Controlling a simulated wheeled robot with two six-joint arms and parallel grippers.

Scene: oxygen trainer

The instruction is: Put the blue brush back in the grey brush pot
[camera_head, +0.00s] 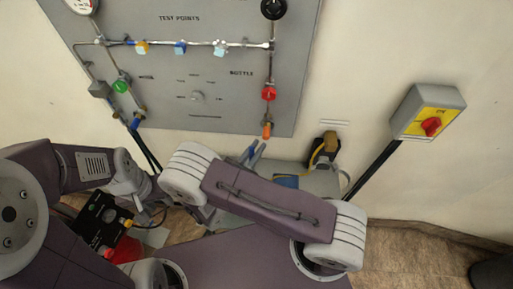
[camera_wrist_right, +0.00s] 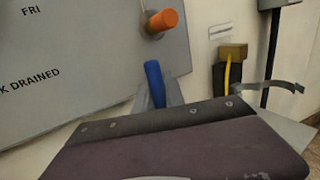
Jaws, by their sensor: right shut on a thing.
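The blue brush (camera_wrist_right: 154,82) stands up between the grey fingers of my right gripper (camera_wrist_right: 165,95) in the right wrist view, and the fingers are shut on it. Its lower part is hidden behind my purple wrist cover. In the head view, the tips of my right gripper (camera_head: 254,152) show just below the grey panel, behind my right arm. I cannot make out the grey brush pot in either view.
The grey panel (camera_head: 225,105) with pipes and valves is on the wall, with an orange knob (camera_head: 267,130) close to my right gripper. A black and yellow item (camera_head: 324,148) hangs to the right. A yellow switch box (camera_head: 428,113) is further right. A black box (camera_head: 98,220) is at lower left.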

